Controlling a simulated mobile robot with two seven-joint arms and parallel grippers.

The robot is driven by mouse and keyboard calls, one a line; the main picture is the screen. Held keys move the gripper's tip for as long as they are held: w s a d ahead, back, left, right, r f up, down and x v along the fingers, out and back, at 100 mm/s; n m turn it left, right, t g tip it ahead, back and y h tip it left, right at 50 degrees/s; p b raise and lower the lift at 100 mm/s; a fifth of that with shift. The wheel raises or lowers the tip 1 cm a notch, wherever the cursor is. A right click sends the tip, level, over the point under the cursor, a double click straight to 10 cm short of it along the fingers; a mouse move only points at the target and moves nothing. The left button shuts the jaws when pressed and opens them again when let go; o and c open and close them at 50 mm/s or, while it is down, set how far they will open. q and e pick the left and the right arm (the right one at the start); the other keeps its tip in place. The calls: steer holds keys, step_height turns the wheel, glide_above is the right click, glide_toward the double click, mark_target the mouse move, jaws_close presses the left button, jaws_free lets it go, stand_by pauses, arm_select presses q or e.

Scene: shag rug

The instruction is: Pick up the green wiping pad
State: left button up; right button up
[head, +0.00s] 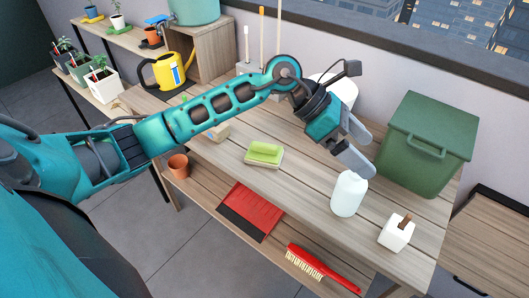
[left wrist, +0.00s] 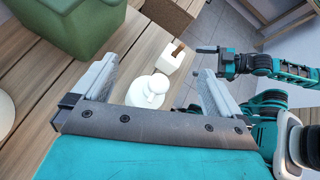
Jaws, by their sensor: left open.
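The green wiping pad (head: 265,149) lies on a small pale block or dish (head: 262,162) on the wooden bench, near its front edge in the head view. My left gripper (head: 361,148) is open and empty, above the bench to the right of the pad and just above the white bottle (head: 349,194). In the left wrist view its two fingers (left wrist: 152,80) are spread apart, with the white bottle (left wrist: 149,90) beyond and between them. The pad does not show in the left wrist view.
A green lidded bin (head: 428,142) stands behind the bottle. A white block-shaped holder (head: 396,231) is at the right front. A yellow watering can (head: 168,74) stands at the back left. A red dustpan (head: 252,210) and red brush (head: 322,268) lie on the lower shelf.

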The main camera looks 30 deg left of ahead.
arm_select(q)
steer(key=w+a+f+m+y, duration=0.1)
steer(key=w+a+f+y, duration=0.15)
steer(key=a+y, duration=0.55)
steer(key=g+y, duration=0.2)
steer(key=y, duration=0.1)
glide_above(265, 144)
steer(key=f, duration=0.5)
steer(key=shift+d+f, duration=0.3)
steer(key=shift+f, duration=0.05)
steer(key=shift+a+f, duration=0.15)
steer(key=shift+f, duration=1.35)
steer(key=shift+a+f, duration=0.1)
steer(key=shift+f, duration=1.35)
steer(key=shift+c, duration=0.4)
steer(key=c, duration=1.1)
